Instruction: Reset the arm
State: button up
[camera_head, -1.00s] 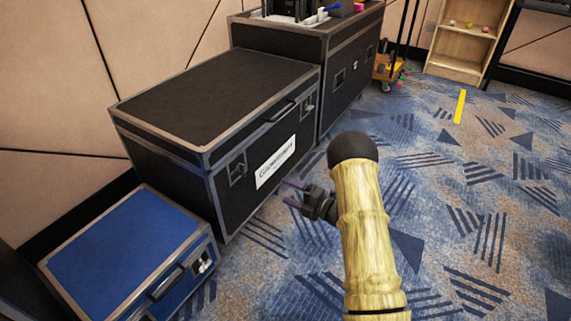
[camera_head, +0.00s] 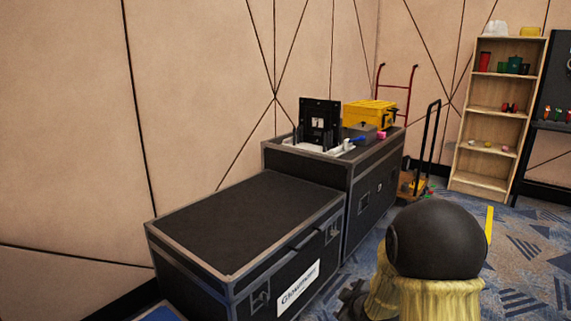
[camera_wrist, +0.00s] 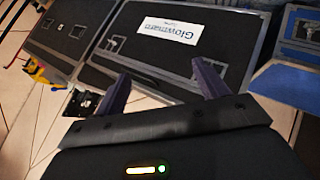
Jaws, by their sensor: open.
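My arm shows at the bottom right of the head view as a straw-yellow link with a round black joint cap. Part of my gripper (camera_head: 354,299) shows dark beside it at the bottom edge, mostly hidden there. In the wrist view my gripper (camera_wrist: 160,90) has its two dark purple fingers spread apart, with nothing between them. The fingers point toward the front of a black flight case (camera_wrist: 215,50) with a white label (camera_wrist: 170,36). The same flight case (camera_head: 250,215) stands left of my arm in the head view.
A taller black case (camera_head: 370,195) behind carries a black device (camera_head: 319,122) and a yellow toolbox (camera_head: 369,112). A blue case (camera_wrist: 300,88) stands beside the labelled one. A red hand truck (camera_head: 411,90) and wooden shelf (camera_head: 494,115) are farther back. Patterned carpet (camera_head: 525,245) is open at right.

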jog(key=s+a+r+m+g+h+p, duration=0.15)
jog(key=s+r+m+g, duration=0.35)
jog(key=s, duration=0.6)
jog(key=s+r+m+g+p, duration=0.2)
jog(key=s+r+m+p, duration=0.3)
jog(key=s, duration=0.7)
notch_tip(320, 180, up, 36)
jog(key=m+p, duration=0.1)
jog(key=p, duration=3.5)
jog(key=shift+d+r, duration=0.2)
jog(key=shift+r, duration=0.05)
